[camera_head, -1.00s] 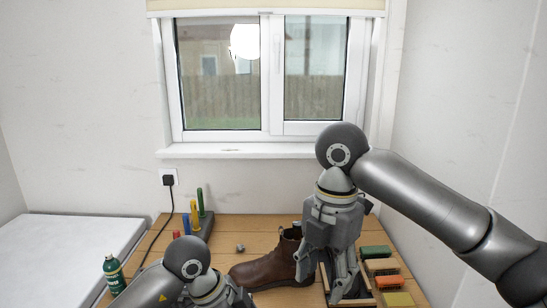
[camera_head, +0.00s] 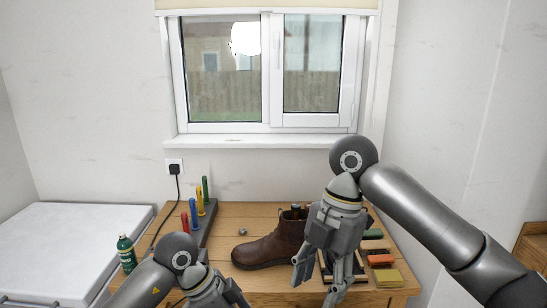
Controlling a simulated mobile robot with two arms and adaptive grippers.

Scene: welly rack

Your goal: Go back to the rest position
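My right gripper (camera_head: 318,280) hangs pointing down over the right part of the wooden table. Its fingers are spread apart and I see nothing between them. It hides part of the brown boot (camera_head: 270,248) and of a dark rack behind it; I cannot tell whether it touches either. My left gripper (camera_head: 228,298) is low at the bottom edge, left of and nearer than the boot. Its fingertips are cut off by the picture's edge, so its opening is unclear.
The wooden table (camera_head: 240,213) bears a rack of coloured pegs (camera_head: 201,217) at back left and several brushes or blocks (camera_head: 381,260) at right. A green bottle (camera_head: 126,252) stands at left. A white-topped unit (camera_head: 70,245) is further left. A window is behind.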

